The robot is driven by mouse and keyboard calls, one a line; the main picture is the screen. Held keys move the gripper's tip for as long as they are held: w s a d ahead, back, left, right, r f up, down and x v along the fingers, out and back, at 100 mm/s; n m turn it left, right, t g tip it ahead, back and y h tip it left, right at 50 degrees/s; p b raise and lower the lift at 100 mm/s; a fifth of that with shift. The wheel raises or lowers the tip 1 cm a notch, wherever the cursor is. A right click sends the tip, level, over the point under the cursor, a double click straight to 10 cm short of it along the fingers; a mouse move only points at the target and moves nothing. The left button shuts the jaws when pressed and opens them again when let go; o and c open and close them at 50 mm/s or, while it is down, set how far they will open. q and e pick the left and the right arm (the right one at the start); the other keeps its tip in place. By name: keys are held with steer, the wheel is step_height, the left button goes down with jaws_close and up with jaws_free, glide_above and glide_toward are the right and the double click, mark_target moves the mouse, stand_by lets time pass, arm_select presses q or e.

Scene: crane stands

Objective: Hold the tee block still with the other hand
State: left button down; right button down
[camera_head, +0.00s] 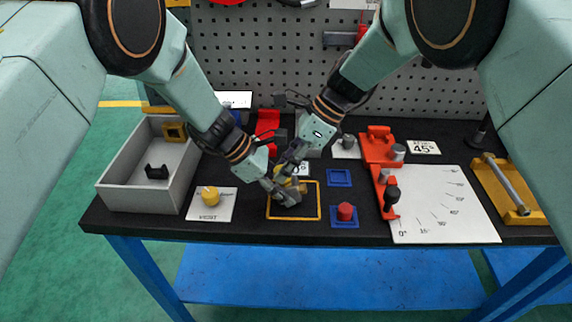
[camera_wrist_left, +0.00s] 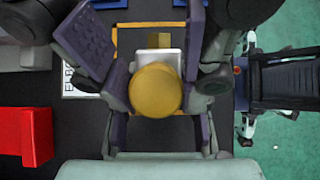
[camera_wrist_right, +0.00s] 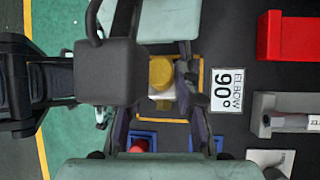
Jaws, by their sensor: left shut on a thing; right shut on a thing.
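The tee block (camera_wrist_left: 144,60) is a pale block with a brass stub (camera_wrist_left: 160,40) on its side. It stands in a yellow square outline on the bench. A round yellow knob (camera_wrist_left: 155,90) sits over it; both also show in the right wrist view, the knob (camera_wrist_right: 160,70) above the block (camera_wrist_right: 160,93). My left gripper (camera_head: 287,197) comes from the left, its fingers around the yellow knob. My right gripper (camera_head: 291,168) comes from the upper right, its fingers beside the pale block. Both look shut on these parts. The fingers overlap closely and hide the exact contacts.
A grey bin (camera_head: 118,195) and a yellow knob (camera_head: 210,196) on a card are at left. A red cylinder (camera_head: 345,211) stands on a blue square; another blue square (camera_head: 339,177) is empty. An orange fixture (camera_head: 378,150) and angle board (camera_head: 440,205) are at right.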

steer(key=shift+a+n+g, duration=0.1)
steer(key=shift+n+g, duration=0.2)
steer(key=shift+a+n+g, duration=0.15)
steer(key=shift+n+g, duration=0.35)
steer(key=shift+n, duration=0.2)
steer(key=shift+h, duration=0.3)
steer(key=shift+f, duration=0.1)
steer(key=shift+w+a+n+g, duration=0.1)
steer(key=shift+w+n+g, duration=0.1)
steer(key=shift+n+g, duration=0.5)
steer(key=shift+w+a+n+g+h, duration=0.1)
steer(key=shift+n+g+h, duration=0.45)
steer(key=shift+n, duration=0.25)
steer(key=c, duration=0.9)
jaws_free()
steer(key=shift+c, duration=0.2)
